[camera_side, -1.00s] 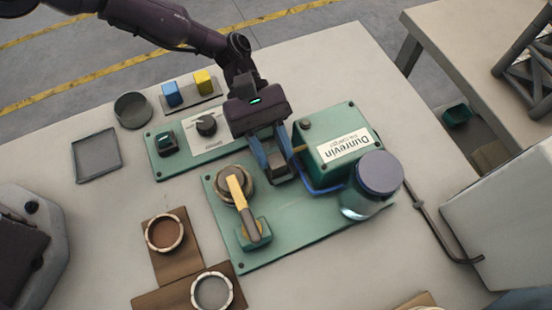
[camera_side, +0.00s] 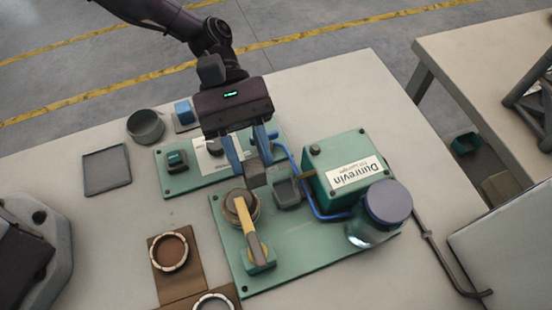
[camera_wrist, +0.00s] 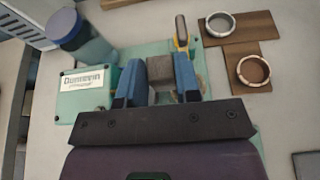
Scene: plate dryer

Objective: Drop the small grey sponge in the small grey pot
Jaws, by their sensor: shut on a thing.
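My gripper (camera_side: 250,150) is shut on the small grey sponge (camera_side: 253,171), a grey block between the blue fingers. It holds the sponge above the green base plate, near the small square grey holder (camera_side: 287,193). In the wrist view the sponge (camera_wrist: 160,70) sits between the two fingers (camera_wrist: 160,88). The small grey pot (camera_side: 146,126), round and open-topped, stands on the table at the upper left, well to the left of my gripper. I cannot make out the pot in the wrist view.
A green box labelled Dunrevin (camera_side: 340,170) and a capped jar (camera_side: 385,212) stand right of my gripper. A yellow-handled lever (camera_side: 247,230) is just below it. A green control panel (camera_side: 180,180) and blue block (camera_side: 184,112) lie toward the pot. A flat grey tray (camera_side: 106,169) is at left.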

